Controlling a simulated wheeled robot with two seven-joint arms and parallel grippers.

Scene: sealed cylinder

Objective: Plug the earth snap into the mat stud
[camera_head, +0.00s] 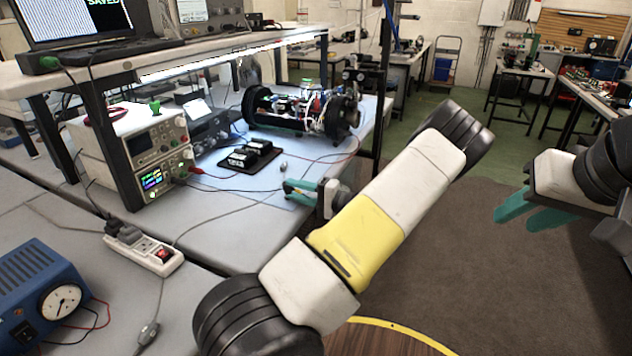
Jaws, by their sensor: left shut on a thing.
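My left gripper (286,190) has teal fingers that point left, low over the front part of the blue bench mat (230,182). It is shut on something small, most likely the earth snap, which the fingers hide. A thin grey cord (222,208) runs from the fingertips leftward over the bench. A small pale piece (283,167) lies on the mat just behind the fingers; I cannot tell whether it is the mat stud. My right gripper (513,218) is at the right over the floor, away from the bench, with its teal fingers apart and empty.
Stacked instruments (150,160) stand at the left under a shelf (170,55). Black parts on a dark pad (250,155) and a wired cylindrical assembly (300,108) sit behind my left gripper. A power strip (143,250) and a blue meter box (42,298) are nearer. The aisle floor is clear.

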